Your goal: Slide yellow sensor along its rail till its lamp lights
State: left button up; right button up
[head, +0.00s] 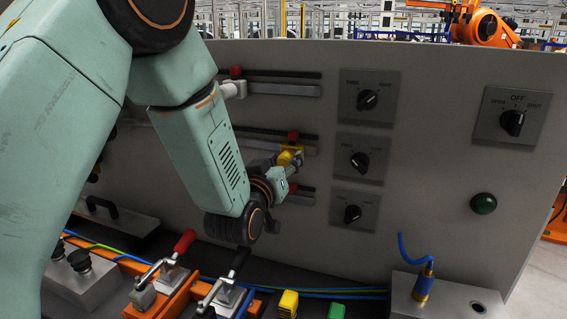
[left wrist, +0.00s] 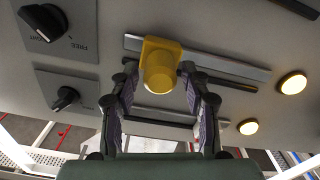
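The yellow sensor (head: 285,158) sits on the middle rail (head: 250,142) of the grey panel, near the rail's right end. In the left wrist view the yellow sensor (left wrist: 160,66) stands on its silver rail (left wrist: 222,65). My left gripper (head: 290,163) is at the sensor. In the left wrist view its fingers (left wrist: 159,72) stand on both sides of the sensor, with narrow gaps. Two round pale lamps, one by the sensor's rail (left wrist: 292,83) and one lower (left wrist: 248,127), look bright there; whether they are lit is unclear. My right gripper is not in view.
A white sensor (head: 235,88) is on the top rail (head: 285,90). Knob plates (head: 368,97) stand right of the rails, with a green lamp (head: 483,203) farther right. My left arm hides the panel's left part.

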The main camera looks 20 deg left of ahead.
pick_arm(q)
jog(key=shift+o, duration=0.3)
jog(key=shift+f, duration=0.15)
jog(key=shift+s, duration=0.25)
jog(key=s, duration=0.7)
jog(key=shift+d, duration=0.2)
